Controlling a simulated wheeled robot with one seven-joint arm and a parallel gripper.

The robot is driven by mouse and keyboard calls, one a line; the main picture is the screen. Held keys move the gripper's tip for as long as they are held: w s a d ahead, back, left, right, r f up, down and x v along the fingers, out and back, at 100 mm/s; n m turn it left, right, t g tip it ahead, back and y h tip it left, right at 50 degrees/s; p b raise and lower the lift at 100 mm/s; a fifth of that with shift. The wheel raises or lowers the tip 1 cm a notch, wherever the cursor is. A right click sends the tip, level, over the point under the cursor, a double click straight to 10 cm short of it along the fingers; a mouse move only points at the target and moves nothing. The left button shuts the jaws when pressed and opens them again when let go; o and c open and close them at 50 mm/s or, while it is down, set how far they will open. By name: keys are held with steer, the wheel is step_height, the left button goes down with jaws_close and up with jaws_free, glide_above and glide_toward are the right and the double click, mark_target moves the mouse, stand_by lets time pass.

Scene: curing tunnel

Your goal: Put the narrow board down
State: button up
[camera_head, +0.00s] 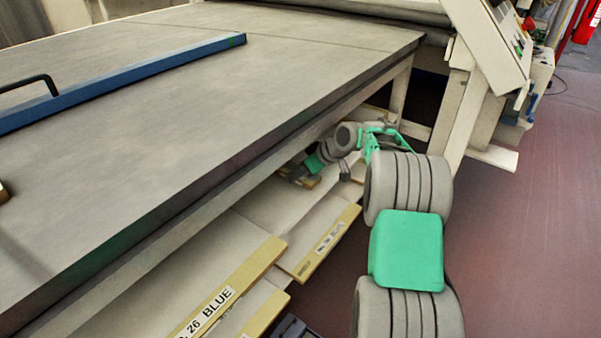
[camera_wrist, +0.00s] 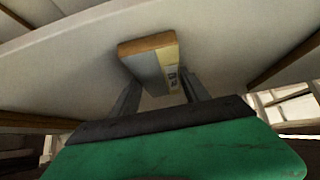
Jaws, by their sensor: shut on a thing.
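The narrow board (camera_wrist: 150,66) shows in the wrist view as a grey, wood-edged block with a yellow end strip and a small dark-printed label. My gripper (camera_wrist: 160,88) has one finger on each side of it and is shut on it. A wide pale surface spreads behind and above the board; I cannot tell whether they touch. In the head view my gripper (camera_head: 308,166) reaches under the table's right edge, among the shelved boards. The held board is mostly hidden there by the arm and the table.
The big grey table (camera_head: 230,90) carries a blue bar (camera_head: 130,83) with a black handle. Below it are pale boards with yellow, labelled edges, one reading "26 BLUE" (camera_head: 215,312) and another (camera_head: 325,243) farther back. A machine panel (camera_head: 490,40) stands behind right. The reddish floor at right is clear.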

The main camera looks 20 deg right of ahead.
steer(key=o, duration=1.5)
steer(key=shift+f, duration=0.1)
steer(key=shift+o, duration=0.2)
steer(key=shift+s+d+r, duration=0.1)
steer(key=shift+s+r, duration=0.05)
steer(key=shift+r, duration=0.25)
steer(key=p+v, duration=0.3)
steer(key=v, duration=0.8)
steer(key=shift+s, duration=0.2)
steer(key=shift+d, duration=0.1)
